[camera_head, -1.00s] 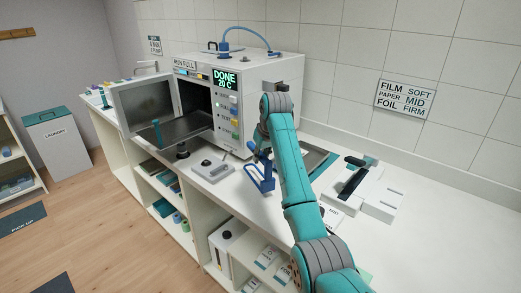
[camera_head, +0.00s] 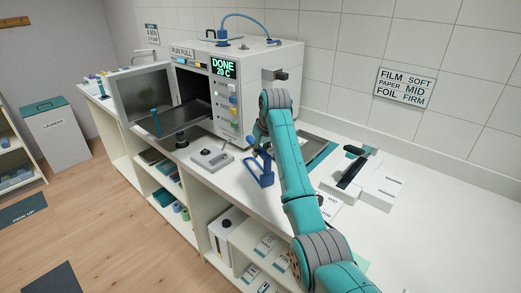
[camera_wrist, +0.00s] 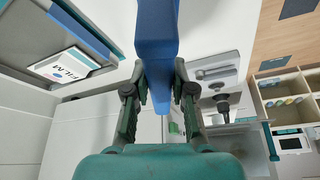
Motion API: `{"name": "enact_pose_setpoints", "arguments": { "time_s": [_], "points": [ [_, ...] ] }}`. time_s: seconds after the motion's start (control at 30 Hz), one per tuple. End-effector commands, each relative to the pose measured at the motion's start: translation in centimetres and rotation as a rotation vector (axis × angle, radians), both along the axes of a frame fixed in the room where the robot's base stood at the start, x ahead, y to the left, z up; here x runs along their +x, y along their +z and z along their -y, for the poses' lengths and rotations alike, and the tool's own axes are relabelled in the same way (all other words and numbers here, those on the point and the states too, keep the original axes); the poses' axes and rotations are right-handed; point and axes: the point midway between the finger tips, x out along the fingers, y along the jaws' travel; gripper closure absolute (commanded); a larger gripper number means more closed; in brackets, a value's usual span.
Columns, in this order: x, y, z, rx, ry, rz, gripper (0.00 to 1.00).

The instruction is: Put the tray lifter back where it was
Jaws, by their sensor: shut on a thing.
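The tray lifter is a blue tool with a flat, open frame at its lower end (camera_head: 265,175). It hangs low by the counter's front edge, to the right of the oven; I cannot tell whether it touches the counter. My gripper (camera_head: 258,146), partly hidden behind my teal arm, is shut on it. In the wrist view the lifter's blue bar (camera_wrist: 157,45) runs between the two fingers of my gripper (camera_wrist: 158,77). A dark bracket (camera_head: 274,74) sticks out near the top of the oven's right side, empty.
The oven (camera_head: 265,60) reads DONE 20 C; its door (camera_head: 143,92) stands open with a tray (camera_head: 182,118) partly out. A sealer-like device (camera_head: 360,180) stands right. The far right counter (camera_head: 450,215) is clear.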

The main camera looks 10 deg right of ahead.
Motion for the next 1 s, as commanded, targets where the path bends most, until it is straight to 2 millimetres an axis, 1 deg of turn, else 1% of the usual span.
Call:
{"name": "enact_pose_setpoints", "arguments": {
  "time_s": [0.37, 0.4, 0.5, 0.83, 0.93, 1.0],
  "points": [
    [0.0, -0.7, 0.0, 0.000, 0.000, -0.001, 1.00],
    [0.0, -0.6, 0.0, 0.000, 0.000, 0.000, 0.68],
    [0.0, -0.6, 0.0, 0.000, 0.000, 0.000, 0.47],
    [-0.1, -0.5, 0.0, 0.000, 0.000, 0.000, 0.47],
    [-0.3, 0.3, 0.1, 0.000, 0.000, 0.002, 0.47],
    [-0.6, 1.2, 0.2, 0.000, 0.000, 0.003, 0.47]
  ]
}}
